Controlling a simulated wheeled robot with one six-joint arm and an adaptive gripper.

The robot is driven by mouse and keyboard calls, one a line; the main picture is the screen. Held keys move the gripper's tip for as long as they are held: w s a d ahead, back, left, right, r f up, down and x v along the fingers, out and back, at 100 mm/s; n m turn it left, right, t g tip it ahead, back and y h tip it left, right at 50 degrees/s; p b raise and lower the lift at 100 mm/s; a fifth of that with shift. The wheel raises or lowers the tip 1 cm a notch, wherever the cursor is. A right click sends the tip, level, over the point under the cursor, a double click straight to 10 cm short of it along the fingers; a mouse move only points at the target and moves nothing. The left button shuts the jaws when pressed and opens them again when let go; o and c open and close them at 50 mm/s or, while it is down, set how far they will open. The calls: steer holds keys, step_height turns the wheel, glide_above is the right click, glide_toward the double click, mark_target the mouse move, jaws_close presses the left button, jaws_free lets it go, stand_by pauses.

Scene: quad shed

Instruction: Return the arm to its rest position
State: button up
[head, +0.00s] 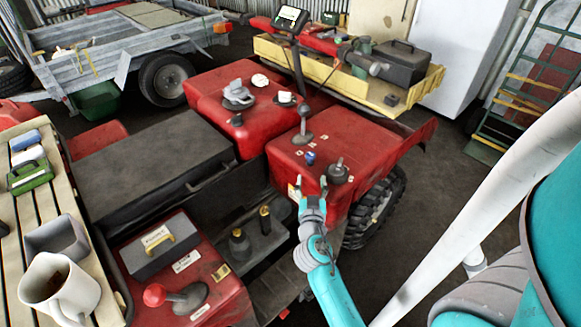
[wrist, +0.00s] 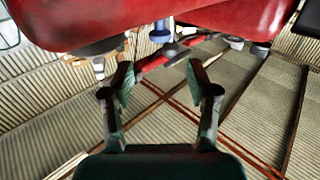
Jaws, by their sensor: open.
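My gripper (head: 311,183) is at the front of the red quad body (head: 350,139) in the head view, its fingers pointing up and away. The jaws are apart with nothing between them. The fingertips are close to the red panel's lower edge; I cannot tell whether they touch it. In the wrist view my gripper (wrist: 161,82) also shows open and empty, with the red body (wrist: 200,18) across the top. My turquoise arm runs from the gripper down to the bottom edge of the head view.
A grey-capped lever (head: 303,127), a small blue item (head: 310,158) and a dark knob (head: 338,172) are near the gripper. A wheel (head: 375,208) is to its right. A slatted bench (head: 38,190) with a mug (head: 60,286) stands left. Floor at right (head: 440,200) is clear.

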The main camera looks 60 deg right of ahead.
steer(key=s+a+f+n+t+y, duration=0.2)
steer(key=a+y, duration=0.1)
steer(key=a, duration=0.4)
steer(key=s+a+f+n+t+y, duration=0.1)
steer(key=s+a+f+n+y, duration=0.2)
steer(key=a, duration=0.5)
steer(key=s+a+f+n+t+y, duration=0.2)
steer(key=a+y, duration=0.1)
steer(key=a, duration=0.4)
steer(key=s+a+r+n+y, duration=0.2)
steer(key=s+a+r+y, duration=0.1)
steer(key=s+a, duration=0.3)
steer(key=s+a+r+n+y, duration=0.2)
steer(key=s+a+r, duration=0.3)
steer(key=s, duration=0.6)
steer(key=shift+s+a+n+t+y, duration=0.2)
steer(key=shift+a+n+t+y, duration=0.15)
steer(key=shift+a+y, duration=0.5)
